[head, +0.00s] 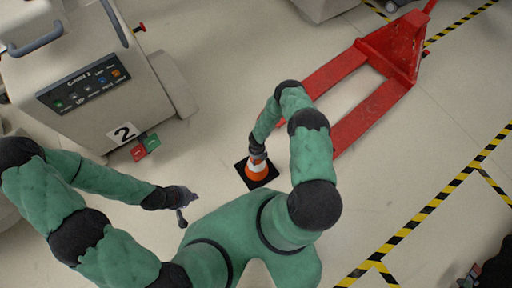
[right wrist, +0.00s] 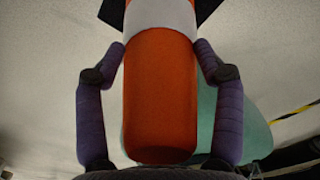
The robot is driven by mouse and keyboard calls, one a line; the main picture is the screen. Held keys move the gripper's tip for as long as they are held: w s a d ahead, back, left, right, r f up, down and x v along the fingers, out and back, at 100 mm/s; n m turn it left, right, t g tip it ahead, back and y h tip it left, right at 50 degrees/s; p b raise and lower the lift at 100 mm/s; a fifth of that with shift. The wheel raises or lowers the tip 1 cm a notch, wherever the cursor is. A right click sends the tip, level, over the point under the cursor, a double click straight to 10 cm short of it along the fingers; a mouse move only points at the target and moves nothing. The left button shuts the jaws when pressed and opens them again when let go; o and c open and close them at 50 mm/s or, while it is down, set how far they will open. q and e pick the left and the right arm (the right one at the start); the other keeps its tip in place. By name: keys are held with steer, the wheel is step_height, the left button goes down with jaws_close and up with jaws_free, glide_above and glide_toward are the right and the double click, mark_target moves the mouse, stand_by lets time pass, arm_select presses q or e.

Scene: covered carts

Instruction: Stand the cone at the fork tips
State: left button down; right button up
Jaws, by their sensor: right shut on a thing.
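An orange cone (head: 257,172) with a white band and a black square base is upright or nearly so, in front of the fork tips. My right gripper (right wrist: 158,52) is shut on the cone's upper part, with one finger on each side. Whether the base touches the floor is hard to tell. The red pallet truck (head: 398,47) stands at the upper right, its two forks (head: 372,115) pointing down-left toward the cone. My right arm hides parts of the fork tips. My left gripper (head: 188,207) is open and empty above the floor, left of the cone.
A beige machine (head: 100,95) with a button panel and a "2" label stands at the left. Red and green tags (head: 145,147) are at its foot. Yellow-black tape (head: 425,212) crosses the floor at the right. The floor around the cone is clear.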

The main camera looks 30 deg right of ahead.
steer(key=o, duration=1.7)
step_height(320, 180, up, 12)
steer(key=p, duration=0.5)
steer(key=shift+f, duration=0.1)
steer(key=s+a+r+m+y, duration=0.1)
steer(key=s+a+r+m, duration=0.2)
steer(key=m, duration=0.8)
steer(key=s+a+r+m+y, duration=0.1)
steer(key=s+a+r+m, duration=0.3)
steer(key=r+m, duration=0.7)
steer(key=s+a+r+m+y, duration=0.2)
steer(key=s+a+r+m, duration=0.2)
steer(key=a+r+m, duration=0.3)
steer(key=m, duration=0.5)
steer(key=shift+a+r+m, duration=0.2)
steer(key=shift+a+m, duration=0.1)
steer(key=shift+m, duration=0.1)
steer(key=shift+s, duration=0.1)
